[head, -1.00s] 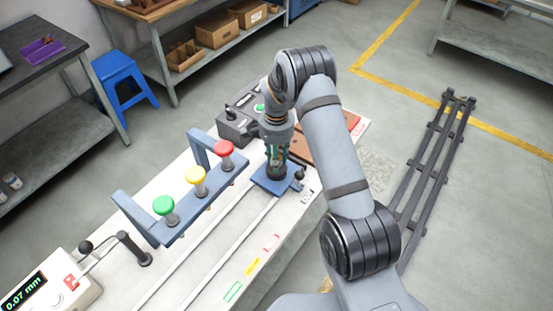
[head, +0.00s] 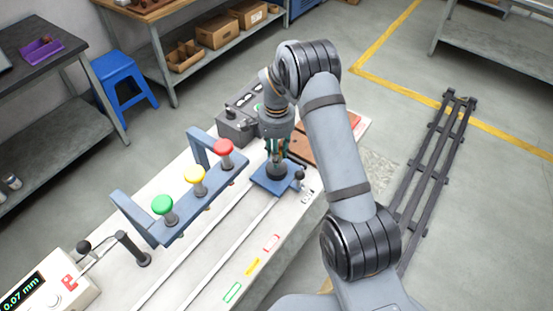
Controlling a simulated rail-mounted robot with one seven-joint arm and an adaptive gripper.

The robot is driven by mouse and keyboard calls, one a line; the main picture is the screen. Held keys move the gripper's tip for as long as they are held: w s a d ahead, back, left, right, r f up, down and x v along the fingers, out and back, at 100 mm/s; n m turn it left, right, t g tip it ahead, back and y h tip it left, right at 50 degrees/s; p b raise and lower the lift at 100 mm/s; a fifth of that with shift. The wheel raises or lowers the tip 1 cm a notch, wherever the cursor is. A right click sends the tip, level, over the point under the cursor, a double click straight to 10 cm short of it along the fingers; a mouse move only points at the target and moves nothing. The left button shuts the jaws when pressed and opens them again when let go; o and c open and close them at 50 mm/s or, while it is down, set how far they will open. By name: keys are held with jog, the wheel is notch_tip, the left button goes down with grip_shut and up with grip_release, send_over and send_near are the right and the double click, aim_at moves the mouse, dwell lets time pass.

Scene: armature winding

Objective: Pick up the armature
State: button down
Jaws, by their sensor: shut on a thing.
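My gripper (head: 277,149) points down over a blue square plate (head: 268,185) on the white bench. It is shut on the armature, a part with coppery and greenish tones just above a dark round holder (head: 277,170) on the plate. The fingers and the arm's wrist hide much of the armature. I cannot tell whether its lower end is still inside the holder.
A dark box (head: 236,125) is behind. A gauge (head: 40,290) reads 0.07 mm at front left. A small black-knobbed post (head: 299,174) stands beside the plate.

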jog(key=shift+w+r+b, duration=0.1)
jog(key=shift+r+b, duration=0.25)
jog(key=shift+r, duration=0.5)
jog(key=s+d+r+b, duration=0.2)
jog(key=d+r, duration=0.5)
jog(key=d, duration=0.4)
jog(key=shift+s+d+b, duration=0.15)
jog(key=shift+d+b, duration=0.1)
jog(key=shift+b, duration=0.35)
